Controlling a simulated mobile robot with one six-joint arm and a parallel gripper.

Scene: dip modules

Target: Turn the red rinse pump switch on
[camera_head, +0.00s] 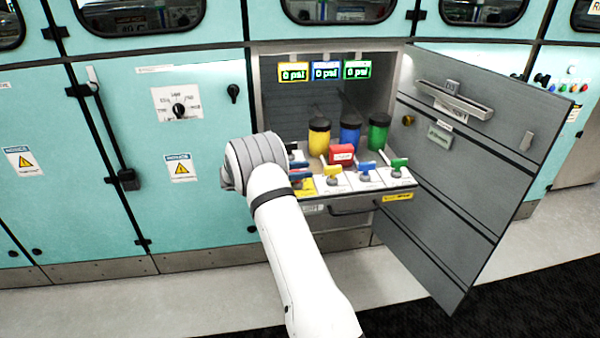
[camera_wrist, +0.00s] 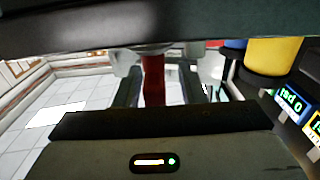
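The red switch (camera_wrist: 153,78) shows in the wrist view as a narrow upright red piece. My gripper (camera_wrist: 156,92) has its two grey fingers on either side of it. The fingers stand apart, with a small gap visible on the right; firm contact cannot be made out. In the head view my white arm reaches into the open cabinet and its wrist hides the gripper and the red switch. A row of other switches shows beside it: a yellow switch (camera_head: 333,172), a blue switch (camera_head: 366,166) and a green switch (camera_head: 399,163).
A red box (camera_head: 341,154) sits behind the switches. Yellow (camera_head: 319,137), blue (camera_head: 350,137) and green (camera_head: 378,133) canisters stand behind, under displays reading 0 psi (camera_head: 325,72). The open grey cabinet door (camera_head: 465,170) bounds the right side.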

